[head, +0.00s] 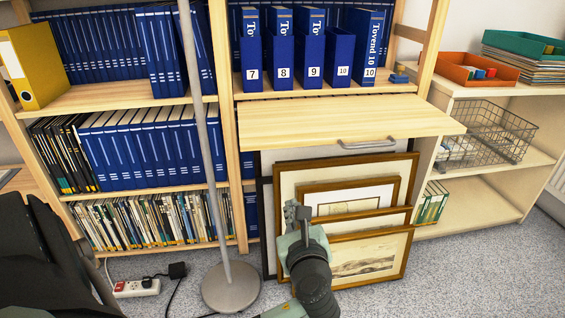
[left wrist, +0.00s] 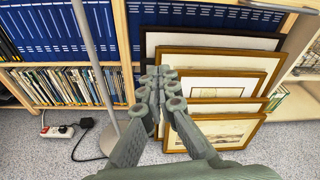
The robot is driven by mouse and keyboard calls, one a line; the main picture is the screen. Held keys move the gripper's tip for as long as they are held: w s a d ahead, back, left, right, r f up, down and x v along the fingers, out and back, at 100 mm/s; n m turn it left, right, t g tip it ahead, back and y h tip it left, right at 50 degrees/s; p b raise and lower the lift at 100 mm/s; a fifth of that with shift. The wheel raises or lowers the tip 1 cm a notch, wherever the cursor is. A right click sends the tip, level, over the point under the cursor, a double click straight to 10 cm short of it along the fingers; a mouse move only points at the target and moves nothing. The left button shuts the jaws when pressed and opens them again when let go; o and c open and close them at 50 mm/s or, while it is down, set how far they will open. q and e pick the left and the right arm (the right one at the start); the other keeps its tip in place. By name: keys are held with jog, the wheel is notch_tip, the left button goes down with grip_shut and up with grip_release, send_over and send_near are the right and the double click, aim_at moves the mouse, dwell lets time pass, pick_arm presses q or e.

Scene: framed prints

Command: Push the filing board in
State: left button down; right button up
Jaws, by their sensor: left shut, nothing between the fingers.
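The filing board (head: 340,122) is a pale wooden panel that sticks out from the shelf unit below the row of numbered blue binders. A grey metal handle (head: 366,143) is on its front edge. In the left wrist view the handle (left wrist: 265,5) shows at the top right edge. My left gripper (head: 297,212) is shut and empty, below the board and left of the handle, in front of the framed prints. Its closed fingers (left wrist: 158,85) fill the middle of the left wrist view. It appears apart from the board. My right gripper is in neither view.
Several framed prints (head: 372,255) lean under the board. A grey pole on a round base (head: 231,287) stands to the left. A black chair (head: 45,260) is at the lower left, near a power strip (head: 136,288). A wire basket (head: 487,132) sits on the right shelf.

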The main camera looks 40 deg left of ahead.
pick_arm(q)
notch_tip(320, 180, up, 6)
jog(key=m+y, duration=0.2)
jog(key=b, duration=0.2)
send_near(277, 146)
jog(key=shift+t, duration=0.4)
jog(key=x, duration=0.5)
jog(key=shift+a+f, duration=0.3)
jog(key=shift+a, duration=0.05)
jog(key=shift+w+a, duration=0.45)
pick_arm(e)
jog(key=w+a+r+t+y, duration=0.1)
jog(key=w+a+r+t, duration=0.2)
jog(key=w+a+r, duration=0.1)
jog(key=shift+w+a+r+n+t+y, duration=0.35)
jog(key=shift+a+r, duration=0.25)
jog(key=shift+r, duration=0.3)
pick_arm(q)
jog(key=shift+w+a, duration=0.1)
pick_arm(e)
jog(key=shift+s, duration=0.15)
